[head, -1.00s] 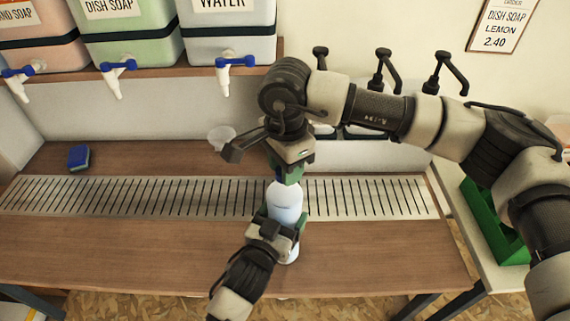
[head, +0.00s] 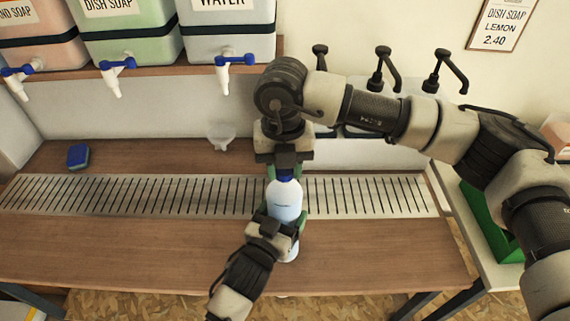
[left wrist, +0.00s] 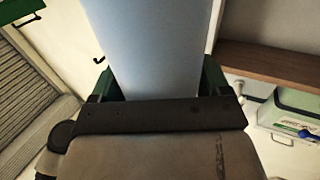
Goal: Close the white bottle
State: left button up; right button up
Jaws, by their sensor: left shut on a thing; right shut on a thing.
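The white bottle (head: 285,201) stands upright at the front edge of the metal drain grate. My left gripper (head: 277,229) is shut around its lower body; the left wrist view shows the bottle (left wrist: 153,50) between the green fingers. A blue cap (head: 284,174) sits at the top of the bottle. My right gripper (head: 284,170) points down from above and is shut on the cap. The fingers partly hide the cap, and I cannot tell whether it is screwed tight.
A clear funnel-like cup (head: 221,136) is behind the grate. A blue sponge (head: 78,156) lies on the wooden counter at the left. Drums with blue-handled taps (head: 235,62) stand on the shelf above. A green crate (head: 490,222) is at the right. The counter's front left is clear.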

jog(key=m, duration=0.6)
jog(key=shift+w, duration=0.1)
jog(key=m, duration=0.7)
pick_arm(q)
jog(key=shift+f, duration=0.1)
pick_arm(e)
jog(key=o, duration=1)
jog(key=shift+c, duration=0.2)
jog(key=shift+a, duration=0.1)
notch_tip(320, 180, up, 12)
pick_arm(q)
jog(key=o, duration=1.7)
